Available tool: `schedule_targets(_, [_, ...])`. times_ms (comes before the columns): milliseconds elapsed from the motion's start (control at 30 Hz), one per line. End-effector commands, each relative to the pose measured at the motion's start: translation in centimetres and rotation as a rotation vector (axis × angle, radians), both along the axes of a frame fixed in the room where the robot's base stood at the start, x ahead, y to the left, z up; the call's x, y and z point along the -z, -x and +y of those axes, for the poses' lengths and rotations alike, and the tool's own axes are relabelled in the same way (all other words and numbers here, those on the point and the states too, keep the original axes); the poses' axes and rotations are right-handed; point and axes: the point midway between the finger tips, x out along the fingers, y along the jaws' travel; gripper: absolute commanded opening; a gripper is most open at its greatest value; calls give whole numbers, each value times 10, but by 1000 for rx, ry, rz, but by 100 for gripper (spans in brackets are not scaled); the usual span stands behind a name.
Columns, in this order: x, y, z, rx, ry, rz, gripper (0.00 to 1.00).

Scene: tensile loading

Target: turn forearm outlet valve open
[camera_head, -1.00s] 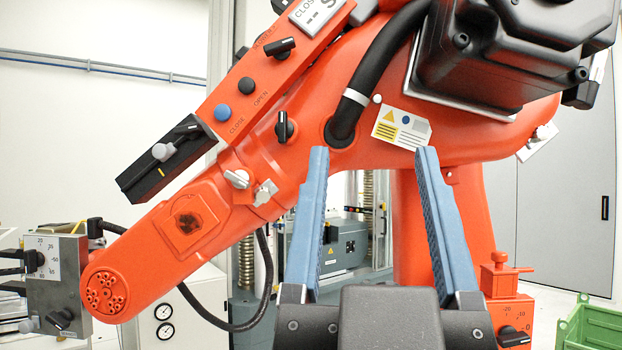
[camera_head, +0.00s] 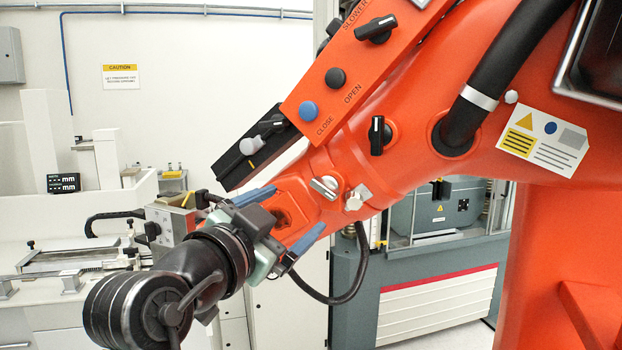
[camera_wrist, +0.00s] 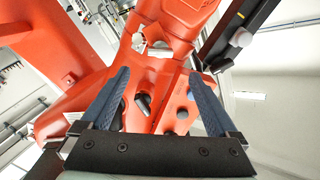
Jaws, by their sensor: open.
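The orange forearm (camera_head: 345,165) slants down to the left in the head view. Two small silver valve levers sit on it: a left one (camera_head: 323,186) and a right one (camera_head: 357,197). A black knob (camera_head: 377,135) is above them. I cannot tell which is the outlet valve. My gripper (camera_head: 300,206) is open, its blue fingers apart at the forearm's lower part, close to the left silver lever; contact cannot be told. In the wrist view, my open gripper (camera_wrist: 158,74) points at the forearm, with silver parts (camera_wrist: 155,44) beyond the fingertips and a black knob (camera_wrist: 143,104) between the fingers.
A sloping orange panel (camera_head: 320,100) carries blue and black buttons and ends in a black box (camera_head: 252,150) with a grey knob. A black hose (camera_head: 345,290) loops below the forearm. A grey cabinet (camera_head: 435,300) stands behind. A bench (camera_head: 75,262) is at left.

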Motion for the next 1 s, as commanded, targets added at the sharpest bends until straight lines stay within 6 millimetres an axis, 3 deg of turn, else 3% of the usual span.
schedule_targets(500, [-4,-87,-37,0,0,0,95])
schedule_targets(700, [-2,-103,-43,0,1,0,95])
schedule_targets(1000, [0,-107,-44,-2,0,-3,95])
